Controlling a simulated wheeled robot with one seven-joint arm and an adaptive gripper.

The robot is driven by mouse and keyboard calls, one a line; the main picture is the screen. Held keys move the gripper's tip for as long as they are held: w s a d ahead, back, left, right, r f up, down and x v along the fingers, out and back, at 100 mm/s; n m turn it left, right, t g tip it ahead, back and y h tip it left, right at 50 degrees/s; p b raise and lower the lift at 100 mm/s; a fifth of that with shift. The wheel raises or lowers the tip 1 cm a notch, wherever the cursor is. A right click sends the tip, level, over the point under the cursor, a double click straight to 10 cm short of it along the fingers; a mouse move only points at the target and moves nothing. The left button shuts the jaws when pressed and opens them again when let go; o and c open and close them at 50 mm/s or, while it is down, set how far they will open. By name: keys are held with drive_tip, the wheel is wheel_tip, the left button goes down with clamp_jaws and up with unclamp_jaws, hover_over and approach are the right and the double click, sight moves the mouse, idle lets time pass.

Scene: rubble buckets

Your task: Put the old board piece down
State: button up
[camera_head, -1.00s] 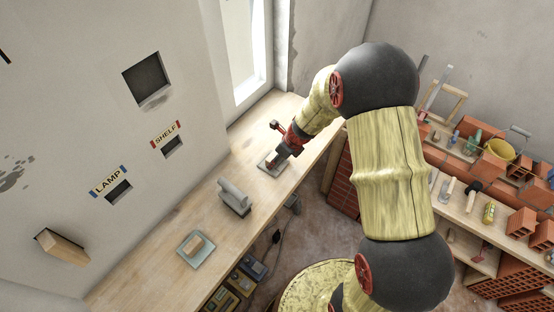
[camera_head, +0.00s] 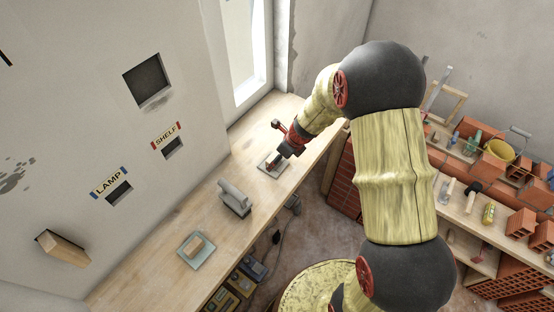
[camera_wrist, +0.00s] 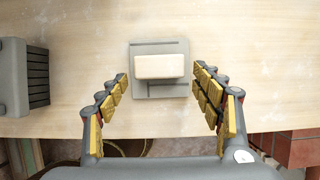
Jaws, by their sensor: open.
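A pale wooden block, which looks like the board piece (camera_wrist: 160,66), lies flat on a grey square plate (camera_wrist: 174,90) on the workbench. The plate also shows in the head view (camera_head: 264,164), where my gripper (camera_head: 275,163) covers much of it and the block is hard to make out. In the wrist view, my gripper (camera_wrist: 161,82) is open. Its yellow-padded fingers stand wide apart on the left and right of the block, with visible gaps and no contact.
A grey handled tool (camera_head: 235,198) stands on the bench nearby. Closer, a pale plate (camera_head: 187,258) holds another tan block (camera_head: 196,246). The wall has square openings labelled LAMP and SHELF, and a wooden piece (camera_head: 62,248) sticks out of another. Bare bench lies between these things.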

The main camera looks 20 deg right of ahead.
drive_tip(key=s+a+r+n+p, duration=0.1)
drive_tip(key=s+r+n, duration=0.35)
drive_tip(key=r, duration=0.45)
drive_tip(key=s+a+r+n, duration=0.1)
drive_tip(key=s+r+n, duration=0.35)
drive_tip(key=r, duration=0.35)
drive_tip(key=s+r+n+p, duration=0.1)
drive_tip(key=s+r+n, duration=0.35)
drive_tip(key=r, duration=0.45)
drive_tip(key=s+r+n+t+h, duration=0.1)
drive_tip(key=s+r+n, duration=0.3)
drive_tip(key=s+n, duration=0.3)
drive_tip(key=s+r+n+t+h, duration=0.1)
drive_tip(key=s+r+n, duration=0.3)
drive_tip(key=s+n, duration=0.4)
drive_tip(key=shift+d+r+h, duration=0.15)
drive_tip(key=shift+d+h, duration=0.15)
drive_tip(key=shift+d, duration=0.05)
wheel_tip(320, 180, down, 14)
drive_tip(key=b, duration=1.4)
drive_tip(key=shift+f+b, duration=0.25)
drive_tip(key=shift+b, duration=0.05)
